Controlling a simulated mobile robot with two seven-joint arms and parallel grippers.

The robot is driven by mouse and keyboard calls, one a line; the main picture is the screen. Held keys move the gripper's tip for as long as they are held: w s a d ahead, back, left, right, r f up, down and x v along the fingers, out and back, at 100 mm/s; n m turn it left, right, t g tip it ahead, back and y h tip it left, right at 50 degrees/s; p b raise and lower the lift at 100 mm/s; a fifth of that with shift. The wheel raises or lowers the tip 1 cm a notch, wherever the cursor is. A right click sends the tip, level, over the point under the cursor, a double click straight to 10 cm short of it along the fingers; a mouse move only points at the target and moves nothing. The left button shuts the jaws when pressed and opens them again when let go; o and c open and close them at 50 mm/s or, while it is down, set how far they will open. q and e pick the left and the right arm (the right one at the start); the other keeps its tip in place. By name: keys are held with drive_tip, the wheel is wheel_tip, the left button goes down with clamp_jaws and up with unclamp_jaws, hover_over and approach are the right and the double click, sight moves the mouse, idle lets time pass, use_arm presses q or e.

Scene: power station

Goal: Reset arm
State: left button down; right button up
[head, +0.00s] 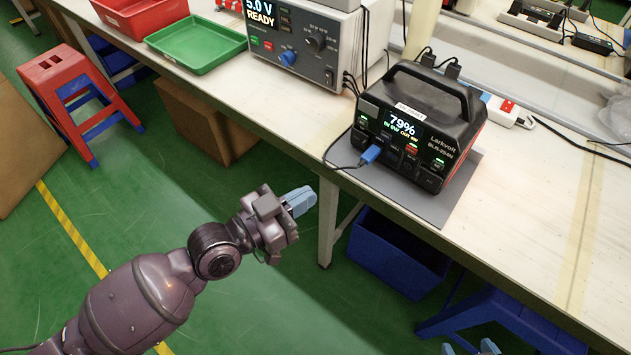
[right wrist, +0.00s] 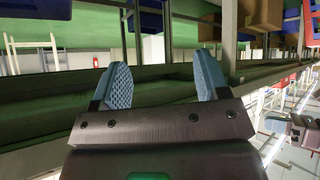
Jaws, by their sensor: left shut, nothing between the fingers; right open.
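My left gripper (head: 299,200) is at the end of my left arm in the head view, in front of the table's near edge and apart from it. Its light blue fingers are shut with nothing between them. My right gripper (right wrist: 161,85) is open and empty in the right wrist view, its two blue textured fingers wide apart. It also shows at the bottom edge of the head view (head: 474,347), mostly cut off. A black power station (head: 420,120) stands on a grey mat (head: 440,205) on the table. Its screen reads 79%, and a blue plug sits at its front.
The white table (head: 540,185) runs across the right. On it are a grey power supply (head: 305,45), a green tray (head: 197,43) and a red bin (head: 140,12). A blue bin (head: 395,258) stands below, and a red stool (head: 72,90) at left. Green floor is open around my left arm.

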use_arm(q)
drive_tip(key=shift+s+a, duration=0.15)
use_arm(e)
drive_tip(key=shift+s, duration=0.15)
use_arm(q)
drive_tip(key=s+a+f+n+t+y+p, duration=0.25)
drive_tip(key=a+n+y+p, duration=0.25)
drive_tip(key=a+y, duration=0.6)
drive_tip(key=s+a+f+n+g+y+p, duration=0.1)
drive_tip(key=s+a+f+n+p, duration=0.1)
drive_tip(key=s+a, duration=0.4)
drive_tip(key=s+a+f+n+g+y+p, duration=0.1)
drive_tip(key=s+a, duration=0.5)
drive_tip(key=s, duration=0.6)
wheel_tip(320, 180, down, 3)
drive_tip(key=shift+a+r+n+y+p, duration=0.15)
drive_tip(key=shift+n+y+p, duration=0.45)
drive_tip(key=shift+p, duration=0.2)
use_arm(e)
wheel_tip(320, 180, up, 8)
drive_tip(key=t, duration=0.1)
drive_tip(key=shift+w+r, duration=0.25)
use_arm(q)
drive_tip(key=shift+w+g, duration=0.1)
drive_tip(key=shift+g, duration=0.15)
use_arm(e)
drive_tip(key=shift+w+r, duration=0.1)
drive_tip(key=shift+w, duration=0.05)
drive_tip(key=shift+w+r, duration=0.15)
drive_tip(key=shift+w, duration=0.15)
